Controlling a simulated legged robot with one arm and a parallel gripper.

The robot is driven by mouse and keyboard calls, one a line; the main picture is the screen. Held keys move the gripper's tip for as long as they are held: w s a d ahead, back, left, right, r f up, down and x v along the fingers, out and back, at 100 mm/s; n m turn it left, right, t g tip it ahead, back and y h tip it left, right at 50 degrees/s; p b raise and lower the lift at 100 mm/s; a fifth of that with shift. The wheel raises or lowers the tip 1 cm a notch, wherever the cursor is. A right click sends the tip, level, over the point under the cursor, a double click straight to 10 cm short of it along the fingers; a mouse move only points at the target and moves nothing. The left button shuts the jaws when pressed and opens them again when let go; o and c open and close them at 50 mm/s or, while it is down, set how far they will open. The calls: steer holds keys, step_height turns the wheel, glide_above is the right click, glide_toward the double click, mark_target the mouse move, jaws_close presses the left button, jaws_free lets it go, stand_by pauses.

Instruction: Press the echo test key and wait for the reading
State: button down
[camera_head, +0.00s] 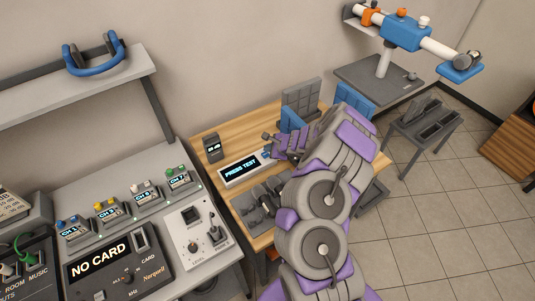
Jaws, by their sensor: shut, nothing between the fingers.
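A light grey tester with a dark display (241,169) reading "PRESS TEST" lies on the wooden table. A small blue part (266,154) shows at its right end; I cannot tell whether it is the echo test key. My gripper (272,140) is shut and empty, just above and right of the tester's right end. My purple and grey arm comes in from the lower right and hides part of the table. I cannot tell whether the gripper touches the tester.
A small dark device (212,148) stands left of the tester. A grey tray (254,208) lies in front, and grey and blue panels (301,104) stand behind. At left, a grey bench (205,252) holds a "NO CARD" unit (112,258) and several small channel boxes.

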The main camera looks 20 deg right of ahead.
steer(key=shift+a+r, duration=0.1)
steer(key=shift+a, duration=0.9)
steer(key=shift+d+f, duration=0.25)
steer(key=shift+d, duration=0.6)
steer(key=shift+f, duration=0.2)
steer(key=shift+a+r, duration=0.1)
steer(key=shift+a, duration=0.25)
